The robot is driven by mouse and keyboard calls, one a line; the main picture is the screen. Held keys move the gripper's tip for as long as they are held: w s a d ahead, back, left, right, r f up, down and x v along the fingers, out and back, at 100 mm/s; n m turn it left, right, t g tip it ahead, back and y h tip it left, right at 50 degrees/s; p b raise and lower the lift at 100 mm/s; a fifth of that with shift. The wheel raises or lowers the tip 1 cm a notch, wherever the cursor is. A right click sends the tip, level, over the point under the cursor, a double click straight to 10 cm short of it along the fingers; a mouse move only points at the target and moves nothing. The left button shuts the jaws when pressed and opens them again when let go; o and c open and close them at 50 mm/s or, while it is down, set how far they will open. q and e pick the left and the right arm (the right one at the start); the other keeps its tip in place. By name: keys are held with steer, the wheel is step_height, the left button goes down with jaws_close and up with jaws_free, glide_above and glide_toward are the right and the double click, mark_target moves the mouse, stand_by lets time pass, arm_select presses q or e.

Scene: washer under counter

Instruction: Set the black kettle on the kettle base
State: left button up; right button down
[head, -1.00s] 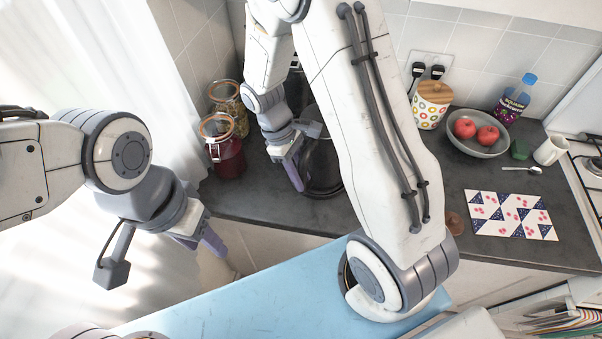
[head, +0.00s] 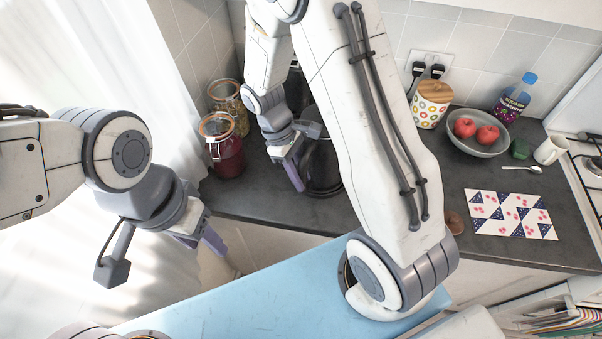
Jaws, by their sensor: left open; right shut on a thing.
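The black kettle (head: 323,170) stands upright at the back left of the dark counter, largely hidden behind my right arm. My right gripper (head: 297,178) is at the kettle's left side, shut on it; the exact grip point is hard to see. I cannot make out the kettle base, so whether the kettle rests on it or on the bare counter cannot be told. My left gripper (head: 205,242) is open and empty, in front of the counter's left end, away from the kettle.
Two glass jars, one red (head: 222,150) and one of dry food (head: 229,105), stand close left of the kettle.

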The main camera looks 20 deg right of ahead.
steer(key=shift+f, duration=0.45)
steer(key=c, duration=0.9)
jaws_free()
steer(key=shift+c, duration=0.2)
steer(key=p+v, duration=0.9)
steer(key=v, duration=0.2)
